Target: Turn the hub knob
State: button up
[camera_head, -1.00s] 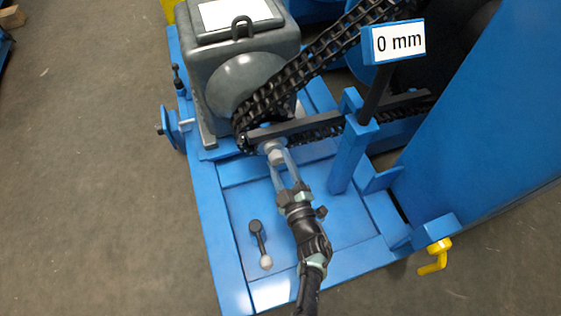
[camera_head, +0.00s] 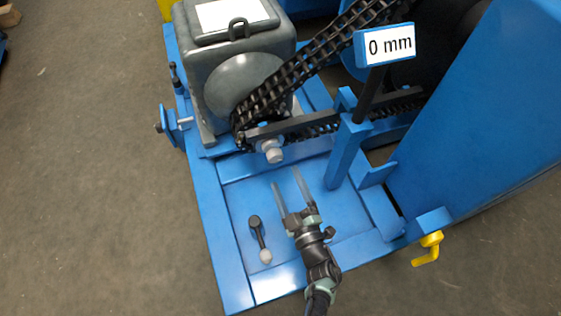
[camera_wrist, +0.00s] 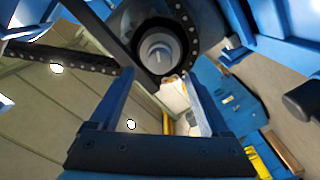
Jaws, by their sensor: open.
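The hub knob (camera_head: 271,151) is a small grey stepped cylinder at the lower end of the chain, in front of the dark bar. In the wrist view the hub knob (camera_wrist: 160,52) shows end-on, ringed by the dark sprocket and chain. My gripper (camera_head: 286,178) is open and empty, apart from the knob on its near side, with both fingers pointing towards it. In the wrist view the two blue fingers (camera_wrist: 160,80) stand apart, with the knob beyond their tips and roughly between them.
The black chain (camera_head: 325,62) runs up right from the grey motor housing (camera_head: 215,75). A blue post (camera_head: 347,150) stands close right of my gripper, below a "0 mm" sign (camera_head: 388,46). A dark lever (camera_head: 258,235) lies left of my gripper on the blue base plate (camera_head: 235,190).

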jog(key=p+v, duration=0.1)
jog(key=v, duration=0.5)
jog(key=shift+s, duration=0.1)
dwell(0.4)
